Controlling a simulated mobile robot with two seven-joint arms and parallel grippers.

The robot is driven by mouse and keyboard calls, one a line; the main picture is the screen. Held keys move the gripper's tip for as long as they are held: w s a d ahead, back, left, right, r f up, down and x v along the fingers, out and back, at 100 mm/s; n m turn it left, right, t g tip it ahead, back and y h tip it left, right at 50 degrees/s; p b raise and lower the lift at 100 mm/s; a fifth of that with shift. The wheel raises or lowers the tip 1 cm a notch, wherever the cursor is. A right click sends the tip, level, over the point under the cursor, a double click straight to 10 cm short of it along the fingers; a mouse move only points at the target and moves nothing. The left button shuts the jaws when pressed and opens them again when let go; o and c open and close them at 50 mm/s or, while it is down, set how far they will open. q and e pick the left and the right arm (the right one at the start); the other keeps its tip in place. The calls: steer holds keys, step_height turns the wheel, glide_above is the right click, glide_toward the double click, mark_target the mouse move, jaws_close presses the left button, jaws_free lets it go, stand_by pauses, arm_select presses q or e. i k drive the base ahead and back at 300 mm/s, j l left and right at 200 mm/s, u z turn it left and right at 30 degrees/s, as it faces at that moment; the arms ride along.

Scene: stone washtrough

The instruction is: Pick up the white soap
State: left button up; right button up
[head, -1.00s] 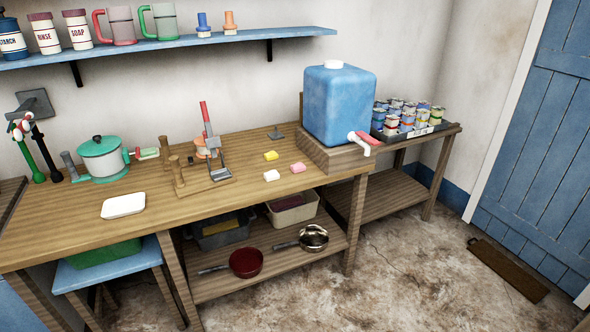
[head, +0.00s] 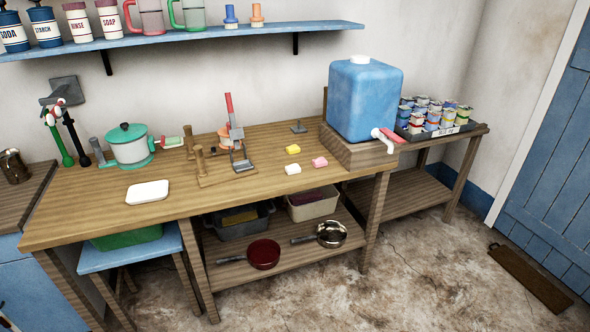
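The white soap (head: 293,169) is a small white block lying on the wooden table (head: 240,190), near its front edge right of the middle. A yellow block (head: 292,149) lies just behind it and a pink block (head: 320,162) lies to its right, both apart from it. A flat white dish (head: 147,192) lies empty on the left part of the table. Neither of my grippers is in view. Nothing covers the soap.
A blue water tank (head: 365,98) with a white tap stands right of the soap. A wooden stand with a red-handled lever (head: 233,125) is behind left. A green-lidded pot (head: 130,146) stands farther left. Pans (head: 263,254) lie on the lower shelf. The floor in front is clear.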

mark_target(294, 168)
steer(key=i+u, duration=0.15)
steer(key=u, duration=0.25)
steer(key=i+l+u, duration=0.15)
steer(key=u, duration=0.25)
steer(key=i+l+u, duration=0.35)
steer(key=i+l, duration=0.25)
steer(key=l, duration=0.2)
